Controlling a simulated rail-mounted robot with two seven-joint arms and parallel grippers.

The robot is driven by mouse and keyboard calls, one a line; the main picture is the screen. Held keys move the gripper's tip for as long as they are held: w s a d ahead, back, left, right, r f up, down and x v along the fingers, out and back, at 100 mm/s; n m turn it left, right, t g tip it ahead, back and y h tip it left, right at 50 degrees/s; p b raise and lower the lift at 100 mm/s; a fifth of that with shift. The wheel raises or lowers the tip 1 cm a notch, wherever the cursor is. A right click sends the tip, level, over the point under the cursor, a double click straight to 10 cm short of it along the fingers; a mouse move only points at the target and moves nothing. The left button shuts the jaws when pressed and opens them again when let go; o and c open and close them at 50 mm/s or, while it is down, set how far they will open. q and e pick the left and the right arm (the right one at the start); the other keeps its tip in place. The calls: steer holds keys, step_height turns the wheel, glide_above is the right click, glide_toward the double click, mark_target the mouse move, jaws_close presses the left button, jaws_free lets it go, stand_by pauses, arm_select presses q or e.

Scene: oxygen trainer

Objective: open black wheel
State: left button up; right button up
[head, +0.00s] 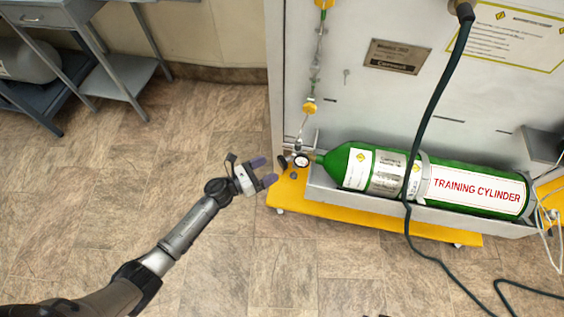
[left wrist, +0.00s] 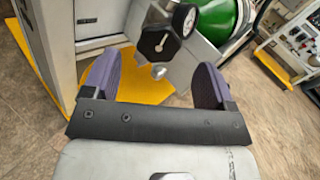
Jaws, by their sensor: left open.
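The black wheel (left wrist: 158,44) sits at the valve end of the green training cylinder (head: 340,163), beside a round white-faced gauge (head: 301,160). In the head view the wheel is small and hard to make out next to the gauge. My left gripper (head: 264,171) is open and empty, a short way left of the valve. In the left wrist view the wheel shows beyond and between its purple fingertips (left wrist: 155,74), apart from them. A round silver knob (left wrist: 159,71) is below the wheel. My right gripper is not in view.
The cylinder lies in a grey tray on a yellow base (head: 345,220) against a grey cabinet (head: 400,105). A dark hose (head: 436,100) hangs across the cylinder and onto the floor. A grey metal table (head: 100,75) stands upper left. The floor left of the base is clear.

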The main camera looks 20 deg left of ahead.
mark_target(280, 163)
arm_select(q)
steer(key=b+x, duration=0.1)
steer(key=x, duration=0.3)
steer(key=shift+w+d, duration=0.25)
steer(key=shift+w, duration=0.05)
steer(key=shift+w+d, duration=0.4)
steer(key=shift+w, duration=0.1)
steer(key=shift+c, duration=0.3)
steer(key=c, duration=0.9)
steer(key=shift+o, duration=0.2)
